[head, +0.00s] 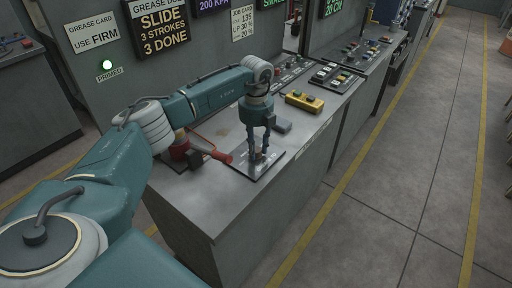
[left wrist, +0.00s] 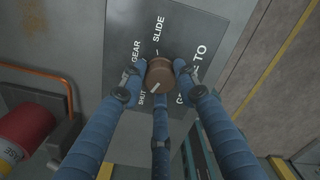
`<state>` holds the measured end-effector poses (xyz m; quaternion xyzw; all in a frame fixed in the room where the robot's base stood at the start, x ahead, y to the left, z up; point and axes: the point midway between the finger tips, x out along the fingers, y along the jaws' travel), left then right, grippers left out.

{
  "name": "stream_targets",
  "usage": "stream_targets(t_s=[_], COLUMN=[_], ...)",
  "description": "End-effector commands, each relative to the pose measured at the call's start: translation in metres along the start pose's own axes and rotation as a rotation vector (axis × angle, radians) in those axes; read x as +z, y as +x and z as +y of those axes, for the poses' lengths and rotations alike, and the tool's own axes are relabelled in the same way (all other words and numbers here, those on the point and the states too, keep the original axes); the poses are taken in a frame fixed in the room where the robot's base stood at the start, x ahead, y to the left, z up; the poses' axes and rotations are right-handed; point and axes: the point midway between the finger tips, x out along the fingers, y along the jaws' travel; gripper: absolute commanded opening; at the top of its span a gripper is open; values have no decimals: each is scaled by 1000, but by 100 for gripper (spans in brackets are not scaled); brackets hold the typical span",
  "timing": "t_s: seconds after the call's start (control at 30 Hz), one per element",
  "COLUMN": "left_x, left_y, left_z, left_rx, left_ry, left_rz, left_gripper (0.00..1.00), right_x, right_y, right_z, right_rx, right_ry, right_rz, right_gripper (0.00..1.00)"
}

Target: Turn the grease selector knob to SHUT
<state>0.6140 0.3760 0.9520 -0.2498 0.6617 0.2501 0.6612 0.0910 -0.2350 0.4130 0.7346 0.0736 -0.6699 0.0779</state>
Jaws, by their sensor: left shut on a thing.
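The brown round grease selector knob (left wrist: 160,75) sits on a dark plate (left wrist: 112,45) lettered SHUT, GEAR, SLIDE and GREASE TO in the left wrist view. A pale line on the knob's lower side lies close to the word SHUT. My left gripper (left wrist: 159,88) is shut on the knob, its blue fingers around it. In the head view, my left gripper (head: 260,155) reaches straight down onto the plate (head: 243,168) on the grey bench, and its fingers largely hide the knob there. My right gripper is not in view.
A sign (head: 162,27) reads SLIDE, and a green lamp (head: 107,65) marked PRIMED is lit.

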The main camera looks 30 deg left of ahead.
Motion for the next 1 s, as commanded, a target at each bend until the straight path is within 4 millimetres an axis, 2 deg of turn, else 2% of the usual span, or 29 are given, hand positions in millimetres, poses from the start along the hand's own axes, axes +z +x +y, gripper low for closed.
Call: stream_targets(t_s=[0.03, 0.1, 0.13, 0.4, 0.53, 1.0], left_x=[1, 1, 1, 0, 1, 1], left_y=[-1, -1, -1, -1, -10, -101], left_z=[0, 0, 0, 0, -1, 0], left_rx=[-3, -3, -2, -1, -3, -4], left_ry=[-2, -2, -2, 0, 0, -1], left_rz=[-2, -2, -2, -1, -3, -4], left_gripper=[33, 47, 50, 50, 50, 50], right_x=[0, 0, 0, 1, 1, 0], right_y=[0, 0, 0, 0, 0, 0], right_z=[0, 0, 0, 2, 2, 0], right_rx=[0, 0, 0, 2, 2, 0], right_ry=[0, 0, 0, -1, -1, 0], right_rz=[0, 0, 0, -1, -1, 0], right_gripper=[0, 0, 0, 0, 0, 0])
